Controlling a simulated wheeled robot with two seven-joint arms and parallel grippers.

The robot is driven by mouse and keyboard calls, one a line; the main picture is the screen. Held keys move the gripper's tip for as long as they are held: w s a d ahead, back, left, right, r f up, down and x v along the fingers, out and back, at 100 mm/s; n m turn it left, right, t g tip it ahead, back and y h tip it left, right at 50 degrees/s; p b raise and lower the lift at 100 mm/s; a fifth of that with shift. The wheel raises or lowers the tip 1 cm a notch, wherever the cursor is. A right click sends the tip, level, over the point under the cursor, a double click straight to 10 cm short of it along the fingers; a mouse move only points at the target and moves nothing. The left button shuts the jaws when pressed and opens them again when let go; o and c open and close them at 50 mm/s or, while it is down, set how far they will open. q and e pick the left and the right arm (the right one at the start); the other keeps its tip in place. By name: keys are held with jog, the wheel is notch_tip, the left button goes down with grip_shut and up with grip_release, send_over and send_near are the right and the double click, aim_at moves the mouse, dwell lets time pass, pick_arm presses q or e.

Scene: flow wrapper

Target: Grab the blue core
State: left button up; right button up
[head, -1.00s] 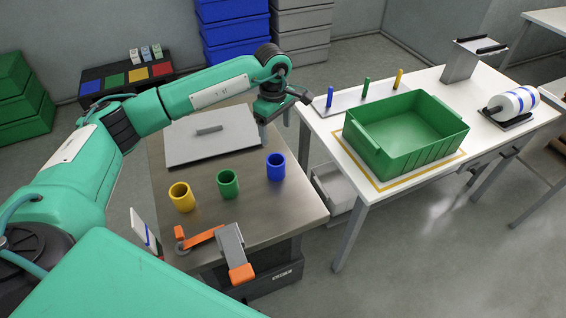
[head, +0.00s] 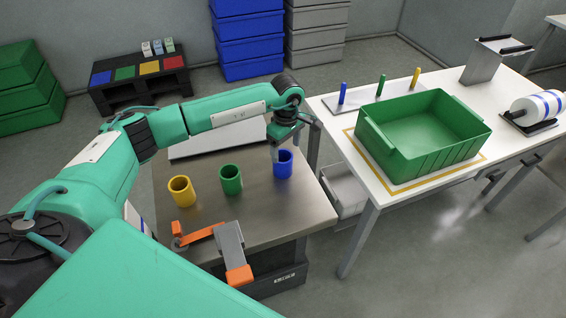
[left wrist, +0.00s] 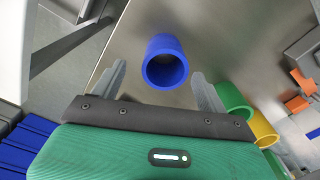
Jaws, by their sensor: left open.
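The blue core (head: 284,165) is a short hollow cylinder standing upright on the metal-topped table, at the right end of a row of cores. My left gripper (head: 276,154) is at its upper left edge in the head view, pointing down. In the left wrist view the blue core (left wrist: 165,62) lies ahead of the open fingers (left wrist: 160,88), roughly centred between them. The fingers do not appear to touch it, and nothing is held. My right gripper is not in view.
A green core (head: 230,180) and a yellow core (head: 182,191) stand left of the blue one. An orange and grey fixture (head: 231,250) lies at the table's front. A grey plate (head: 215,143) is behind. A green bin (head: 425,140) stands on the white table to the right.

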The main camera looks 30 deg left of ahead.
aim_at(283, 160)
pick_arm(q)
jog(key=f, duration=0.1)
jog(key=f+p, duration=0.1)
jog(key=f, duration=0.3)
jog(key=shift+s+a+f+p, duration=0.25)
jog(key=shift+s+p, duration=0.05)
jog(key=shift+s, duration=0.05)
jog(key=shift+f, duration=0.4)
jog(key=shift+c, duration=0.3)
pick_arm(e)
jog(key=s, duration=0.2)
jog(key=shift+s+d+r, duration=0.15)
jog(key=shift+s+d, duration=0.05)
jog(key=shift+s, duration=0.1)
pick_arm(q)
jog(key=c, duration=1)
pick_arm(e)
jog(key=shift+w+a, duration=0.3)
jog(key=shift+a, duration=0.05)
